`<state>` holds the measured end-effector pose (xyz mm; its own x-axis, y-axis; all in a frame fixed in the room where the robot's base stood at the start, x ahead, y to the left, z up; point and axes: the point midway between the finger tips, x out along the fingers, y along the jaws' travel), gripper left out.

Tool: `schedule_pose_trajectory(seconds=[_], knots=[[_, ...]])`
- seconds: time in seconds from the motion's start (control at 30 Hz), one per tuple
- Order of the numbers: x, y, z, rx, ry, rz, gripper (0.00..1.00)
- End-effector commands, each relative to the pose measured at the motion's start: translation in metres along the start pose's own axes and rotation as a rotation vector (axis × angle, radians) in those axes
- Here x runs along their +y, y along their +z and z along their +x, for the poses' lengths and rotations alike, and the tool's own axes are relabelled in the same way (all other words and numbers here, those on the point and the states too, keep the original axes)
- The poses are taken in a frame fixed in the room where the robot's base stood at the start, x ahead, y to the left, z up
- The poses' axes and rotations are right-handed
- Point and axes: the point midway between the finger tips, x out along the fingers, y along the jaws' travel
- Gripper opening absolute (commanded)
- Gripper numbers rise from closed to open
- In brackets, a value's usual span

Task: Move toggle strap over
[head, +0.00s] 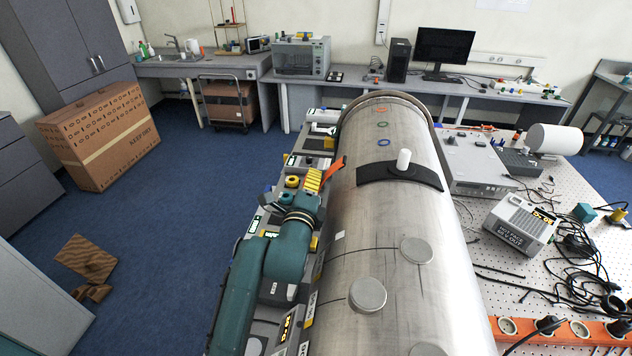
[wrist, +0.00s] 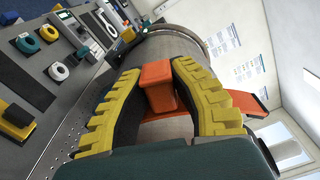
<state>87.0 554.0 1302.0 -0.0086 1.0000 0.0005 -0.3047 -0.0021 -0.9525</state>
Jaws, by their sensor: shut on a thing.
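The toggle strap (head: 335,168) is orange and lies at the left side of a large metal pipe (head: 380,240). In the wrist view the orange strap's block end (wrist: 157,88) sits between the two yellow ribbed fingers of my gripper (wrist: 157,72). Another orange piece shows behind the right finger. In the head view my gripper (head: 314,179) is at the pipe's left side, shut on the strap. Part of the strap is hidden by the fingers.
A black saddle (head: 425,177) with a white knob (head: 403,159) lies across the pipe top. Left of the pipe is a grey panel with coloured fittings, including a yellow ring (head: 292,181). Instruments and cables crowd the perforated table to the right.

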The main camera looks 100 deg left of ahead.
Motion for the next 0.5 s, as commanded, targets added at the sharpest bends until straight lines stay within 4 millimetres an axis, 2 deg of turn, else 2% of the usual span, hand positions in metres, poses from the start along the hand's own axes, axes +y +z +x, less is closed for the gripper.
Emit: schedule_pose_trajectory(seconds=[0.27,0.3,0.43,0.5], knots=[[0.0028,-0.0004,0.0004,0.0,0.006,0.001,0.0],[0.0028,-0.0004,0.0004,0.0,0.006,0.001,0.25],[0.0025,-0.0003,0.0003,0.0,0.005,0.001,0.49],[0.0021,-0.0002,0.0003,0.0,0.004,0.001,0.52]])
